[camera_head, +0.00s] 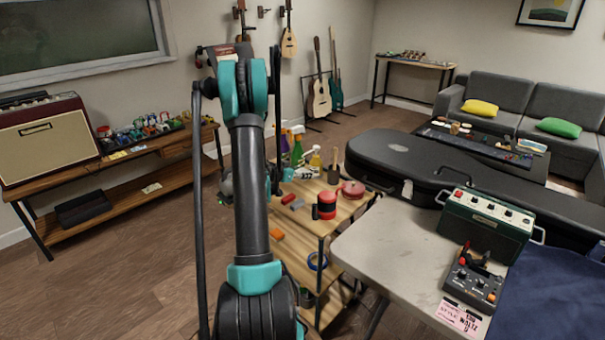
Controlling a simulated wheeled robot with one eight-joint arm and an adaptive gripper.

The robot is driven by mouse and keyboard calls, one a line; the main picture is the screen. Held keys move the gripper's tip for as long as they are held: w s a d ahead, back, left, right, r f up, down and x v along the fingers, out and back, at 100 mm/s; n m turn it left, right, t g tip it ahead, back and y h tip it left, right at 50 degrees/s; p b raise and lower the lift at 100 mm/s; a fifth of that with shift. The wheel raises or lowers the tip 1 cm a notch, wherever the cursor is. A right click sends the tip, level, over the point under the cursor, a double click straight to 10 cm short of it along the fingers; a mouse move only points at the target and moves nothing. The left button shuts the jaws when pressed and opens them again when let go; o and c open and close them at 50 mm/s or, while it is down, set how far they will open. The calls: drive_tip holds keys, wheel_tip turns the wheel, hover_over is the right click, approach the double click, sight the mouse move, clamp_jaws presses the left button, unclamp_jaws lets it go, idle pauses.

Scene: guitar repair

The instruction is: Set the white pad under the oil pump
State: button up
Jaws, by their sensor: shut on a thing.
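My arm rises through the middle of the head view and its far end comes down behind the upright link at the wooden workbench (345,208). Only a small teal and dark part of my gripper (287,175) shows; its fingertips are too small and too covered to make out. A small whitish thing (304,173) is right beside it, shut in the jaws as far as I can tell; it may be the white pad. Spray bottles stand just behind: a green one (297,152) and a yellow one (315,161). I cannot pick out the oil pump for certain.
The workbench also holds a red-and-black can (327,205), a round red tin (353,189) and small red blocks. At right, a pale table (390,245) carries a green amplifier (485,222) and a pedal unit (474,278). A black guitar case (400,160) lies behind. Floor at left is clear.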

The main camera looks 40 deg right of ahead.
drive_tip(key=shift+f, duration=0.15)
drive_tip(key=shift+f, duration=0.35)
drive_tip(key=shift+f, duration=0.1)
drive_tip(key=o, duration=0.8)
